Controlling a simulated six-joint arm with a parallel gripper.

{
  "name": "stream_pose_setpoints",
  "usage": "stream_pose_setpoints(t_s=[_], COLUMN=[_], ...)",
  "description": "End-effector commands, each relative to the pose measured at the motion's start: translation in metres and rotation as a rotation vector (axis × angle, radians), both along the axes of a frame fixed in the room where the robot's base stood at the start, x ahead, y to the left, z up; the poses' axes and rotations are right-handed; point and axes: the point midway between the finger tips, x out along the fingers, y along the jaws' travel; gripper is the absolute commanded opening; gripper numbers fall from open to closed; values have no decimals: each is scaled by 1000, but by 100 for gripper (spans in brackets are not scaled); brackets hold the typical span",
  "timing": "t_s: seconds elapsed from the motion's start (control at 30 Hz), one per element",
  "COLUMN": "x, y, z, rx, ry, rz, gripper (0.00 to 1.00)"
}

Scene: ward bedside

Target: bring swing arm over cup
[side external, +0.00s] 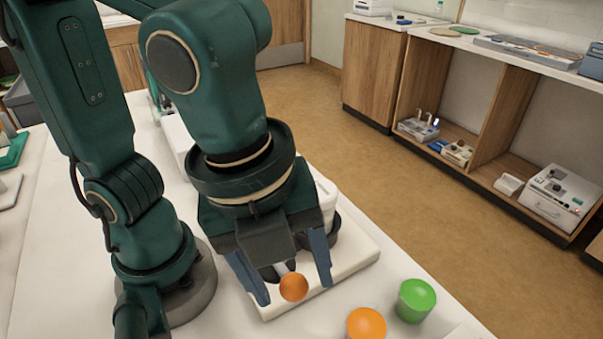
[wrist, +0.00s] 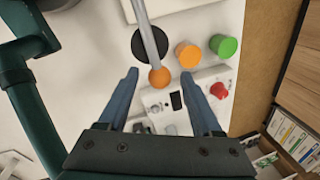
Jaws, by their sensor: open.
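The swing arm shows in the wrist view as a grey rod (wrist: 146,25) ending in an orange ball (wrist: 159,77). The rod crosses above a black disc (wrist: 139,49); I cannot tell what the disc is. The ball also shows in the side view (side external: 293,286). My gripper (side external: 295,293) points down, with its open fingers on either side of the ball and gaps showing. An orange round piece (side external: 366,324) and a green one (side external: 416,301) stand at the right; I cannot tell which thing is the cup. My gripper hides most of the rod in the side view.
A white base (side external: 362,248) lies under my gripper on the white table (side external: 60,260). A red knob (wrist: 218,90) and a small panel with a dark display (wrist: 176,101) are near my right finger. Wooden cabinets (side external: 374,75) stand across the floor.

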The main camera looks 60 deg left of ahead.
Motion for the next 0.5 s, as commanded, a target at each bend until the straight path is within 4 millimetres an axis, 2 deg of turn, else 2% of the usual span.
stream_pose_setpoints(t_s=[0.07,0.1,0.27,0.5], x=[0,0,0,0], y=[0,0,0,0], z=[0,0,0,1], rx=[0,0,0,0], ry=[0,0,0,-1], rz=[0,0,0,0], gripper=[66,62,1,0])
